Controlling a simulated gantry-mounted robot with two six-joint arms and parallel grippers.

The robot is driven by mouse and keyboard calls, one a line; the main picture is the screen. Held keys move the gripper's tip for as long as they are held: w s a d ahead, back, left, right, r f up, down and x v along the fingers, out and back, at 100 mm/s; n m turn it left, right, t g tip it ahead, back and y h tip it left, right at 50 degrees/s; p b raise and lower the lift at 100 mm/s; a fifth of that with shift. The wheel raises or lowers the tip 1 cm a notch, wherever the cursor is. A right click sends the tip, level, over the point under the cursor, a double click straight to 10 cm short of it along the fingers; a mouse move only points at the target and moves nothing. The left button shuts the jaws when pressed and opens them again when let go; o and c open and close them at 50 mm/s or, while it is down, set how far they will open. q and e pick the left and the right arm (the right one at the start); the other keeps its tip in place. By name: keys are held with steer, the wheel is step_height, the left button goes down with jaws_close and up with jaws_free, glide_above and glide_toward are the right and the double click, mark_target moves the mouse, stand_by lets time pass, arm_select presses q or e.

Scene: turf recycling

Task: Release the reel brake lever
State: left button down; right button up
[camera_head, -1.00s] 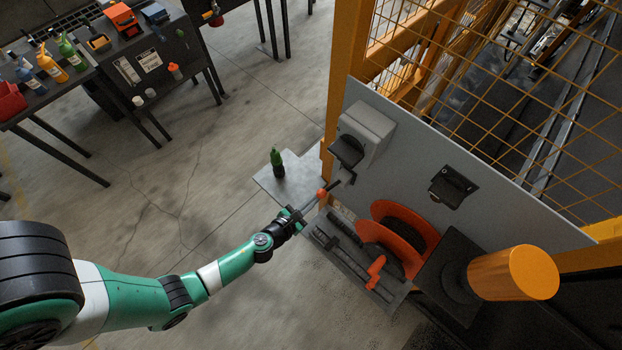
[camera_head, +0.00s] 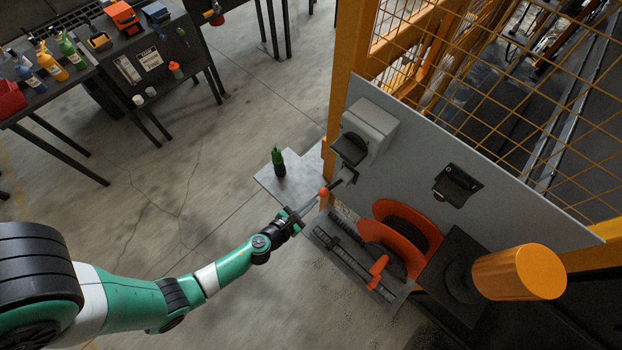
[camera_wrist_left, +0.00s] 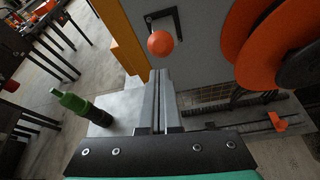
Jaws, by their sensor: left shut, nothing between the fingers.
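The lever is a short dark arm with a round orange ball knob (camera_head: 323,191) at its end, by the left edge of the grey panel (camera_head: 405,165). In the left wrist view the orange ball (camera_wrist_left: 160,43) stands just beyond my fingertips, with a black bracket behind it. My left gripper (camera_head: 317,198) is shut with nothing between its fingers. In the left wrist view the two fingers (camera_wrist_left: 158,74) lie together, their tips just below the ball; I cannot tell whether they touch it. My right gripper is not in view.
The orange reel (camera_head: 392,237) and a small orange handle (camera_head: 377,270) on a dark rail are right of the gripper. An orange post and mesh fence rise behind.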

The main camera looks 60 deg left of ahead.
arm_select(q)
steer(key=s+d+r+p, duration=0.1)
steer(key=s+r+p, duration=0.5)
steer(key=r+p, duration=0.1)
steer(key=shift+s+d, duration=0.2)
steer(key=shift+d, duration=0.1)
